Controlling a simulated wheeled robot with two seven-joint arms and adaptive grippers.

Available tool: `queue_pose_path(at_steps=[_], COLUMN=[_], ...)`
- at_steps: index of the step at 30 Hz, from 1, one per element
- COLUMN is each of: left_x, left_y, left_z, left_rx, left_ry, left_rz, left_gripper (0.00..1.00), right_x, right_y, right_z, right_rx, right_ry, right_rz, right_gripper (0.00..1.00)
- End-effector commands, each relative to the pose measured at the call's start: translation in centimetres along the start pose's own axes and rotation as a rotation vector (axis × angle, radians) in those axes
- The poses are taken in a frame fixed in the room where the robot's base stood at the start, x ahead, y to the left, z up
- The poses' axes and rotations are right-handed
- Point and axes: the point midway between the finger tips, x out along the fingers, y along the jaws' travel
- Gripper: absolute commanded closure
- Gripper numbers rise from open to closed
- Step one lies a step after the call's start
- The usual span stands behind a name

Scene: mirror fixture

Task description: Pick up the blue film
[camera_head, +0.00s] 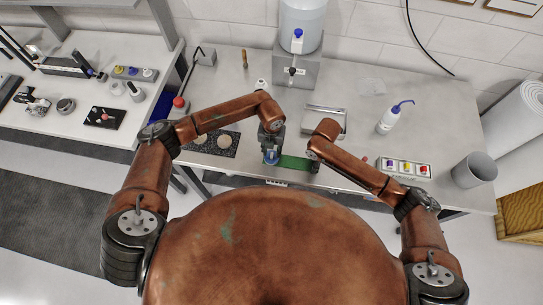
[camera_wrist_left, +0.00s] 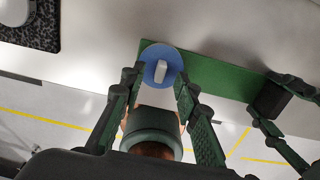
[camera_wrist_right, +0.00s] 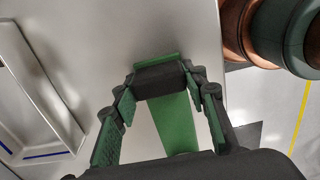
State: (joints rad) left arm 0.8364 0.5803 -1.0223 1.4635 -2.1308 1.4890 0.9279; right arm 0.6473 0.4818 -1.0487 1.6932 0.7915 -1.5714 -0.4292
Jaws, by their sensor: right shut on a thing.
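The blue film (camera_wrist_left: 162,62) is a round blue disc with a pale raised tab, on the left end of a green strip (camera_wrist_left: 215,72). It also shows in the head view (camera_head: 271,158). My left gripper (camera_wrist_left: 160,85) is open, its fingers on either side of the disc's near edge; I cannot tell whether they touch it. My right gripper (camera_wrist_right: 160,95) is shut on a black block (camera_wrist_right: 165,78) at the strip's other end. The green strip (camera_head: 293,162) lies at the table's front edge in the head view.
A speckled dark plate (camera_head: 215,143) with round pale pieces lies left of the strip. A metal tray (camera_head: 327,120) is behind it. A wash bottle (camera_head: 390,118), a button box (camera_head: 404,168) and a grey bin (camera_head: 474,170) stand to the right on the table (camera_head: 435,120).

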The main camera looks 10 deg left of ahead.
Motion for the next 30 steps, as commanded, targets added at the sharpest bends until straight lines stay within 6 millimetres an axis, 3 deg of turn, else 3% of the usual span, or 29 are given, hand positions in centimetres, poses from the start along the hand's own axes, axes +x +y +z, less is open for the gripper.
queue_pose_path(at_steps=[4,11,23,30], left_x=[1.7,1.8,1.8,1.8], left_y=[-0.1,-0.1,-0.1,-0.1], left_z=[0.0,0.0,0.0,0.0], left_rx=[-0.001,0.0,0.0,0.0], left_ry=[0.001,-0.001,-0.001,-0.001], left_rz=[-0.001,0.0,-0.001,-0.001], left_gripper=[0.71,0.72,0.99,0.99], right_x=[0.0,0.0,0.0,0.0], right_y=[0.0,0.0,0.0,0.0], right_z=[0.0,0.0,0.0,0.0], right_rx=[0.0,0.0,0.0,0.0], right_ry=[0.0,0.0,0.0,0.0], right_rz=[0.0,0.0,0.0,0.0], right_gripper=[0.89,0.89,0.89,0.89])
